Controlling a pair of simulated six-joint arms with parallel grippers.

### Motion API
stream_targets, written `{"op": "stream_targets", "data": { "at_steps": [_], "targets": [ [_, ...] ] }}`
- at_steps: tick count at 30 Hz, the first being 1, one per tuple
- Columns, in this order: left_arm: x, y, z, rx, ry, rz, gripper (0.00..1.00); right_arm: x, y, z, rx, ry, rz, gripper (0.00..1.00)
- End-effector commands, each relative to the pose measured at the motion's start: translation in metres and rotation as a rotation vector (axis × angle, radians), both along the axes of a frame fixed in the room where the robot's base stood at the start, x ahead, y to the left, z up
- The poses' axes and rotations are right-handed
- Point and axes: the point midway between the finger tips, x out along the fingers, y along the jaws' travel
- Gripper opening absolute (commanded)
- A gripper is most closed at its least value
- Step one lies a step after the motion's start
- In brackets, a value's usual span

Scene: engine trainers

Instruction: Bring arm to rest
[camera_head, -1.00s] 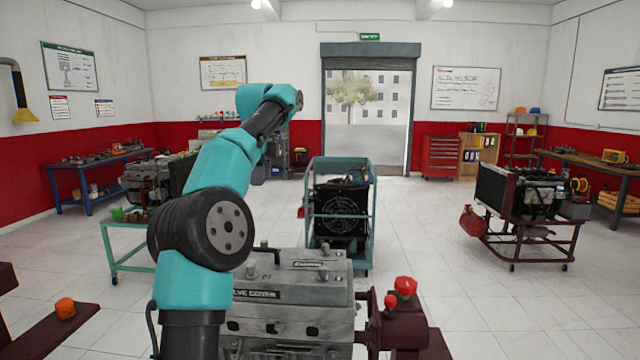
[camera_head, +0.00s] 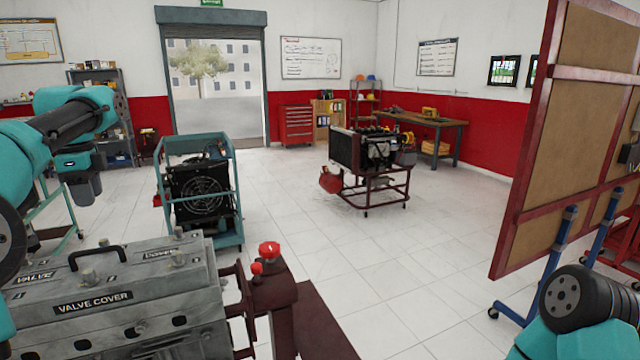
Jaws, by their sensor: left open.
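My left arm, teal and black, comes in from the left edge. Its forearm reaches up and right, above and behind the grey engine. My left gripper (camera_head: 84,188) hangs at the end of that arm, pointing down in free air. It is open with nothing seen in it; its fingertips are small and hard to make out. The grey engine with a "VALVE COVER" label (camera_head: 108,300) stands below and in front of it, apart from it. My right arm shows only as a teal and black part at the bottom right; its gripper is out of view.
A maroon stand with red knobs (camera_head: 269,250) adjoins the engine. A teal-framed radiator cart (camera_head: 238,200) stands behind it. Another engine on a maroon cart (camera_head: 368,188) is farther back. A large red-framed board (camera_head: 545,130) stands at right. The middle floor is clear.

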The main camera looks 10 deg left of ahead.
Motion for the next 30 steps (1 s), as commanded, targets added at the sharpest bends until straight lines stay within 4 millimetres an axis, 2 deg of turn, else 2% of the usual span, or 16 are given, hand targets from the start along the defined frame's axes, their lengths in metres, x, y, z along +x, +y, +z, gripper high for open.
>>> {"op": "stream_targets", "data": {
  "at_steps": [6,12,24,30],
  "targets": [
    [0.000,0.000,-0.027,-0.001,0.003,0.000,0.46,0.000,0.000,0.000,0.000,0.000,0.000,0.43],
    [0.000,0.000,-0.043,0.000,0.000,0.000,0.46,0.000,0.000,0.000,0.000,0.000,0.000,0.43],
    [0.001,0.000,-0.045,-0.001,0.001,0.000,0.46,0.000,0.000,0.000,0.000,0.000,0.000,0.43],
    [0.001,0.000,-0.039,0.001,-0.001,0.000,0.46,0.000,0.000,0.000,0.000,0.000,0.000,0.43]
  ]
}}
